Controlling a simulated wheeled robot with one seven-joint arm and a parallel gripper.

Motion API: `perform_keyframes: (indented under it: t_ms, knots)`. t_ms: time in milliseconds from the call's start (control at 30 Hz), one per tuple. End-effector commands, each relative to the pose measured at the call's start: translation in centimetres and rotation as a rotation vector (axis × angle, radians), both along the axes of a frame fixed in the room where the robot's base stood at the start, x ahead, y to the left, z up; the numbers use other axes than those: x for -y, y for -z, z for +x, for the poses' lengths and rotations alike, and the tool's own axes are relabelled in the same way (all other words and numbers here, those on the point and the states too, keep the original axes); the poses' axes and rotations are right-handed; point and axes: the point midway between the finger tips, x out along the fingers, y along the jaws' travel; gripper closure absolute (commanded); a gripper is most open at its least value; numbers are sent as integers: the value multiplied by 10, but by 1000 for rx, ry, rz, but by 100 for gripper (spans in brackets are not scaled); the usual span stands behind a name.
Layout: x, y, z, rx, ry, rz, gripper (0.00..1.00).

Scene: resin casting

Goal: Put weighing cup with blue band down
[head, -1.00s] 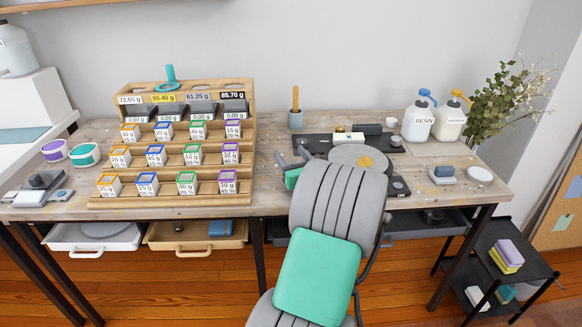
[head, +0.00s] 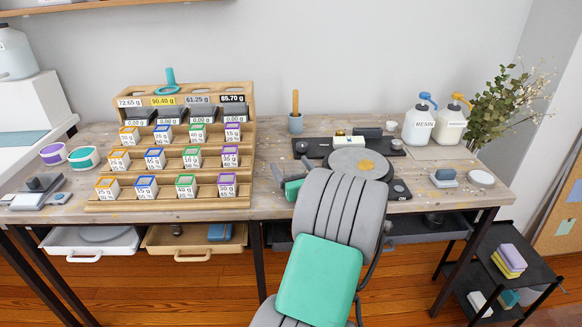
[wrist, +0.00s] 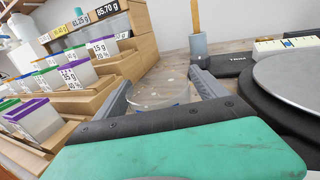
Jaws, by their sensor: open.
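My gripper (head: 290,176) is low over the worktable, between the stepped rack and the round grey plate, partly hidden by my arm in the head view. In the wrist view my gripper (wrist: 161,92) has its fingers spread wide. A clear, round, see-through thing (wrist: 160,96) shows between them at table level. Blue-rimmed cups stand on the rack's upper (head: 162,133), middle (head: 155,158) and lower (head: 145,187) steps.
The wooden rack (head: 220,203) holds several cups with coloured rims close left of my gripper. The round grey plate (head: 345,172) and a dark mat lie to its right. A pot with a wooden stick (head: 295,122) stands behind.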

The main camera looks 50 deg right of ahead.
Motion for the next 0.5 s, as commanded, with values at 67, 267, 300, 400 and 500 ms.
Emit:
perform_keyframes:
  t_ms: [67, 267, 300, 400, 500]
  knots:
    - [-1, -3, -4, 0, 2, 0, 18]
    - [-22, -4, -42, 0, 6, 2, 18]
    - [-28, -4, -52, 0, 6, 2, 18]
    - [-41, -3, -74, -1, 6, 3, 18]
    - [-52, -3, -91, 0, 5, 2, 18]
